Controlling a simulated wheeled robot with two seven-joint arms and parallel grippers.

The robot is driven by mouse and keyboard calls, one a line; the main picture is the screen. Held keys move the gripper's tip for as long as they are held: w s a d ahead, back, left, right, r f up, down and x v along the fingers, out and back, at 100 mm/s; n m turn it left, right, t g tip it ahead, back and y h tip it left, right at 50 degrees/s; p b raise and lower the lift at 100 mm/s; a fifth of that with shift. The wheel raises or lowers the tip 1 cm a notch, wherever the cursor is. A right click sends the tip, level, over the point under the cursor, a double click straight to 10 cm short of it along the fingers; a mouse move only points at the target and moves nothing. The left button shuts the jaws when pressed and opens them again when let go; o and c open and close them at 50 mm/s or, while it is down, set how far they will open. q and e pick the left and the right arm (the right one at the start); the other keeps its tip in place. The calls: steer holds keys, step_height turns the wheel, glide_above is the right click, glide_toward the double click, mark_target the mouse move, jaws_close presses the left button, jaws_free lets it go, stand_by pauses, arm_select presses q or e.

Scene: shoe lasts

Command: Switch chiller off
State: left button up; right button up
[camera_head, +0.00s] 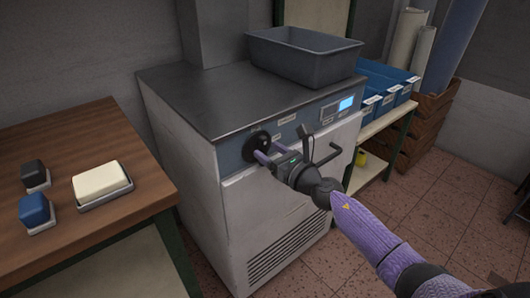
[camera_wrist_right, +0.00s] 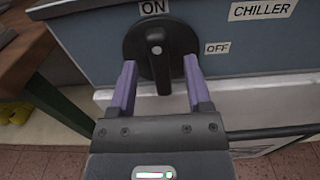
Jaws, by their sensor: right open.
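The chiller (camera_head: 270,215) is a grey metal cabinet in the middle of the head view, with a blue front panel. Its round black knob (camera_head: 254,143) also shows in the right wrist view (camera_wrist_right: 158,42). The knob's bar points down, and a pale mark sits near its top, below the ON label (camera_wrist_right: 154,7). The OFF label (camera_wrist_right: 217,48) is right of the knob, below the CHILLER label (camera_wrist_right: 262,10). My right gripper (camera_wrist_right: 159,68) is open, its purple fingers on either side of the knob's bar. I cannot tell whether they touch it. My left gripper is not in view.
A grey bin (camera_head: 305,62) stands on the chiller top. A lit display (camera_head: 345,104) is at the panel's right. A wooden table (camera_head: 95,225) with several small blocks is at the left. Blue bins (camera_head: 385,92) stand on a shelf at the right. Open tiled floor lies at the front right.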

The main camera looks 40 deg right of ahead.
steer(key=shift+w, duration=0.5)
steer(key=shift+c, duration=0.6)
jaws_close()
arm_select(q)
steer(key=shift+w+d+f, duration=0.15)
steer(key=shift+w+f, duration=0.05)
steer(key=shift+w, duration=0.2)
